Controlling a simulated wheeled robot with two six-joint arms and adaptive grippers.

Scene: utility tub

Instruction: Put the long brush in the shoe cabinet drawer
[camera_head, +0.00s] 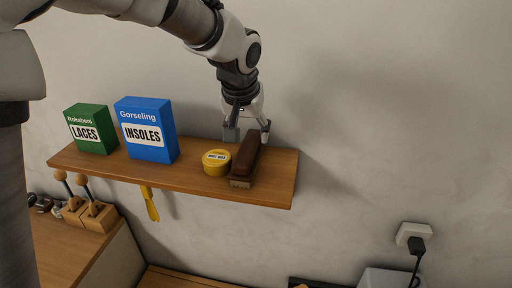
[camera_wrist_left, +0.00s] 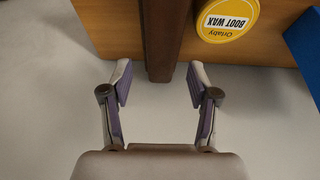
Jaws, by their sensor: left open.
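The long brush (camera_head: 246,158), dark brown with a paler end, lies on a wooden wall shelf (camera_head: 195,182), its length running from the wall towards the front edge. My left gripper (camera_head: 248,133) is open at the back of the shelf, by the brush's far end. In the left wrist view, the open fingers (camera_wrist_left: 160,84) are spread to either side of the end of the brush (camera_wrist_left: 162,35), apart from it. A wooden surface (camera_head: 180,279) shows at the bottom; I cannot tell whether it belongs to the shoe cabinet drawer. My right gripper is out of view.
A yellow boot wax tin (camera_head: 216,162) sits close left of the brush. A blue insoles box (camera_head: 147,130) and green laces box (camera_head: 92,128) stand farther left. Shoe trees (camera_head: 98,214) stand on a lower wooden top. A plug (camera_head: 414,240) is on the wall at right.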

